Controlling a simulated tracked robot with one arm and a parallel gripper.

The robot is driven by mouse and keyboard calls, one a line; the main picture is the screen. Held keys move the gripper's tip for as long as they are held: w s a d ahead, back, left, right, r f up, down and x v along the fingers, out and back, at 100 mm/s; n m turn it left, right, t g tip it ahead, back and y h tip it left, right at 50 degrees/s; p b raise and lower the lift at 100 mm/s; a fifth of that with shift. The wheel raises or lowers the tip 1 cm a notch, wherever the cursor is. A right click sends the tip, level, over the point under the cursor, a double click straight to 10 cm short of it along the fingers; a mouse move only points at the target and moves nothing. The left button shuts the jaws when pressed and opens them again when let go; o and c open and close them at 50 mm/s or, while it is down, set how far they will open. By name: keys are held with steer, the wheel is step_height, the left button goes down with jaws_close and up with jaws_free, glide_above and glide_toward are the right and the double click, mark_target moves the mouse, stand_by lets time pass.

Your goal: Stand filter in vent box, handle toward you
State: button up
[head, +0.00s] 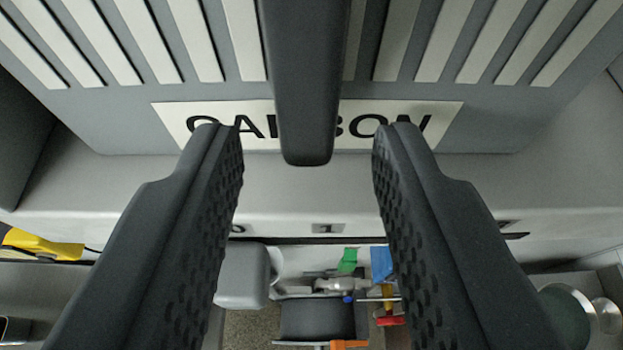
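A grey filter (230,88) with pale slats fills the top of the head view, and its upper part is cut off by the frame. A pale label (170,120) on it reads CARBON, partly covered by the handle. The dark bar handle (305,90) runs down the filter's middle towards me. My gripper (307,140) is open, with one finger on each side of the handle's lower end and a clear gap to both. No vent box can be made out for certain.
The filter is at a light grey ledge (300,190) with a small number plate (328,229). Below are a grey rounded block (242,276), a black box (317,318) and small coloured items. A yellow tool (40,244) lies left; a green-grey round vessel (565,315) stands right.

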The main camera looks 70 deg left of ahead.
steer(key=shift+r, duration=0.1)
steer(key=v, duration=1.2)
steer(key=shift+b, duration=0.35)
steer(key=shift+s, duration=0.1)
steer(key=d+r+m+t+h, duration=0.2)
steer(key=d+m+t+h, duration=0.35)
steer(key=d, duration=0.75)
steer(key=s+d+f+m+t+h, duration=0.2)
steer(key=s+d+m+h, duration=0.1)
steer(key=d, duration=0.4)
steer(key=s+d+f+m+t+h, duration=0.3)
steer(key=s+d+m+h, duration=0.1)
steer(key=d, duration=0.4)
steer(key=shift+d+m, duration=0.2)
steer(key=shift+m, duration=0.35)
steer(key=shift+s, duration=0.1)
